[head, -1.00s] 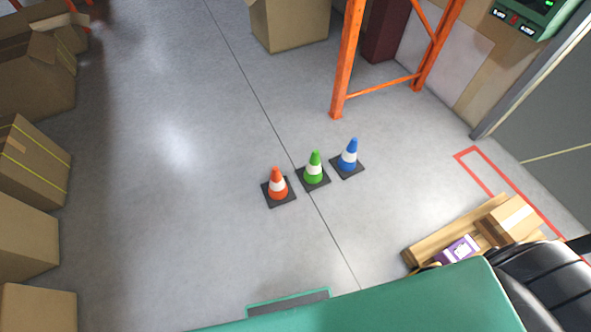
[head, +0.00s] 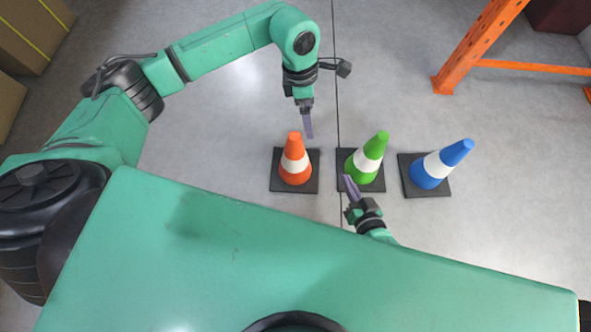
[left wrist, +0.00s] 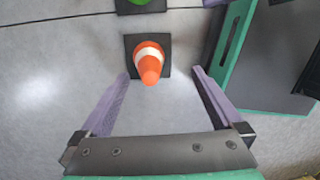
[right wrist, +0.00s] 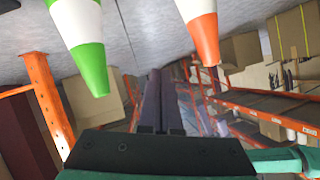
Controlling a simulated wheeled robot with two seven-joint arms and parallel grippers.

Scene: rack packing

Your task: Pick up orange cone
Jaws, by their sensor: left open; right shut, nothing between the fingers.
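The orange cone (head: 294,162) has a white band and a dark square base, and stands upright on the floor at the left end of a row of three cones. My left gripper (head: 309,136) is just beyond it in the head view. In the left wrist view the cone (left wrist: 150,66) lies ahead, between the lines of the two open fingers (left wrist: 158,88), which do not touch it. My right gripper (head: 348,180) is shut and empty, close by the green cone. In the right wrist view the orange cone (right wrist: 203,38) is right of the shut fingers (right wrist: 155,75).
The green cone (head: 366,160) stands just right of the orange one, and the blue cone (head: 440,166) stands further right. An orange rack post (head: 480,45) rises at the upper right. Cardboard boxes (head: 32,30) are at the upper left.

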